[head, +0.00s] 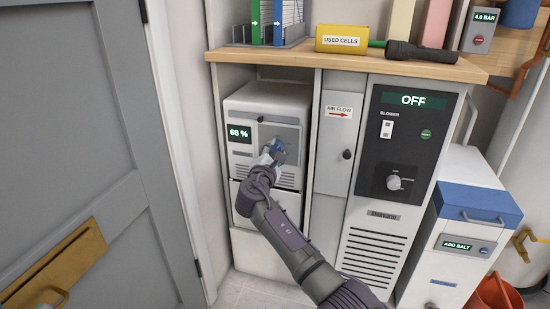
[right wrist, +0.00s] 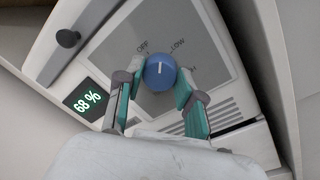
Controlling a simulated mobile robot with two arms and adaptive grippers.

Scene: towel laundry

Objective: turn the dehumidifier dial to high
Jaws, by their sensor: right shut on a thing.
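The dehumidifier (head: 262,98) is a white box under the wooden counter in the head view, with a lit display reading 68 % (right wrist: 87,99). Its blue round dial (right wrist: 160,72) sits on a grey panel in the right wrist view. The dial's white mark points up in the picture, roughly between the printed OFF and LOW. A third label at the lower right is mostly hidden by a finger. My right gripper (head: 272,153) is at the panel, its teal fingers (right wrist: 158,84) shut on the dial from both sides. My left gripper is not in view.
A narrow cabinet door (head: 334,142) and a dark blower panel (head: 402,150) reading OFF stand to the right. The wooden counter (head: 340,61) overhangs the dehumidifier. A grey door (head: 80,130) is at the left. A blue-lidded box (head: 478,203) stands at the right.

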